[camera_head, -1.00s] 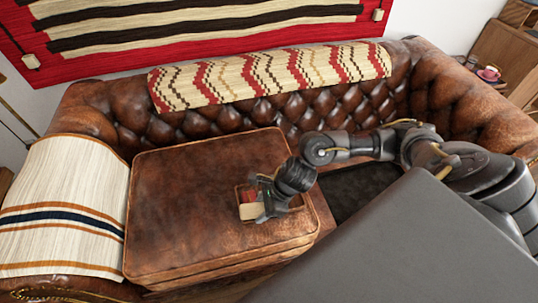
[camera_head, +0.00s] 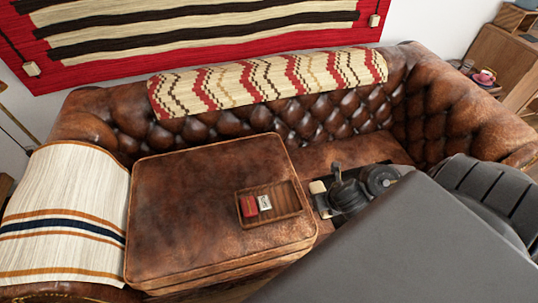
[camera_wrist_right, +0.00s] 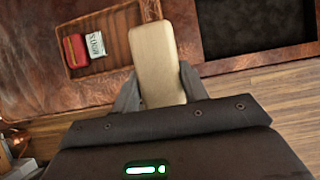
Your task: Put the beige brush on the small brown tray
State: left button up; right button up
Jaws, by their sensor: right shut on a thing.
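The small brown tray (camera_head: 290,209) is a wooden rectangle on the brown leather cushion; it also shows at the top of the wrist view (camera_wrist_right: 117,47). It holds a red block (camera_head: 248,206) and a white lettered block (camera_head: 265,202). My right gripper (camera_head: 330,200) is to the right of the tray, shut on the beige brush (camera_wrist_right: 165,60). In the wrist view the brush lies between both fingers, its far end overlapping the tray's right edge in the picture. In the head view only a pale bit of the brush (camera_head: 317,187) shows. My left gripper is not in view.
A dark-bottomed wooden tray (camera_wrist_right: 263,28) is right of the brown tray, partly behind my right arm in the head view. The tufted sofa back (camera_head: 270,118) rises behind. A striped cloth (camera_head: 65,215) covers the left armrest. The cushion's left part is clear.

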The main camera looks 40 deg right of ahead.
jog(key=shift+w+a+f, duration=0.15)
jog(key=shift+w, duration=0.25)
jog(key=w+a+f+b, duration=0.1)
jog(key=w+f, duration=0.1)
jog(key=w, duration=0.1)
jog(key=w+a+f+b, duration=0.1)
jog(key=w+f, duration=0.2)
jog(key=w, duration=0.1)
jog(key=w+a+f, duration=0.1)
jog(key=w+f, duration=0.2)
jog(key=w, duration=0.1)
jog(key=shift+a+b, duration=0.15)
jog(key=shift+b, duration=0.25)
jog(key=shift+w+a+f, duration=0.1)
jog(key=shift+w+f, duration=0.3)
jog(key=shift+w+a+f, duration=0.1)
jog(key=shift+f, duration=0.05)
jog(key=f, duration=0.1)
jog(key=f+b, duration=0.2)
jog(key=shift+w+f, duration=0.25)
jog(key=shift+w, duration=0.05)
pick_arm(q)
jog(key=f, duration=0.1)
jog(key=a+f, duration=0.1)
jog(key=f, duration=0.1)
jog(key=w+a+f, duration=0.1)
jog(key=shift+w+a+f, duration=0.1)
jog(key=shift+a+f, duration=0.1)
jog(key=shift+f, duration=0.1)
